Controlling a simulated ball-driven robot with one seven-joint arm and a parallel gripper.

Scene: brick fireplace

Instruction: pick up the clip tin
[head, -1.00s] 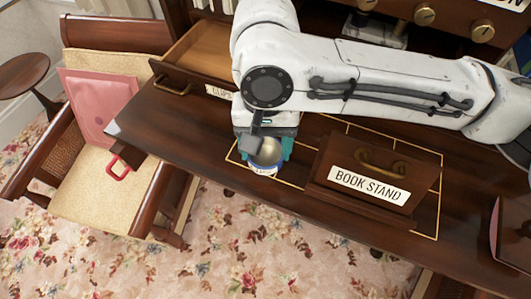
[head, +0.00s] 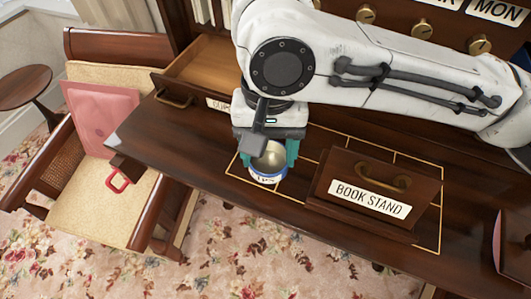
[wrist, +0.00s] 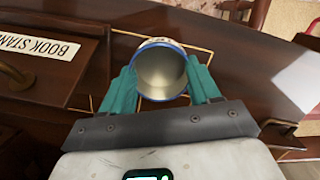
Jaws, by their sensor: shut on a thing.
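The clip tin (head: 266,177) is a small round open tin with a blue and white band and a partly visible label. My gripper (head: 268,155) has its teal fingers closed on either side of it, near the front edge of the dark desk (head: 190,140). In the wrist view the tin (wrist: 161,72) sits between the fingertips (wrist: 162,85), upright to the gripper, with a bare metal inside and nothing seen in it. It appears to be held a little above the desk top, over the gold inlaid lines; its exact height is hard to tell.
A wooden box labelled BOOK STAND (head: 378,172) stands close to the right of the tin. An open drawer (head: 200,62) is behind to the left. A chair (head: 75,195) with a pink folder (head: 100,118) stands left. A dark pink-edged item (head: 515,240) lies far right.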

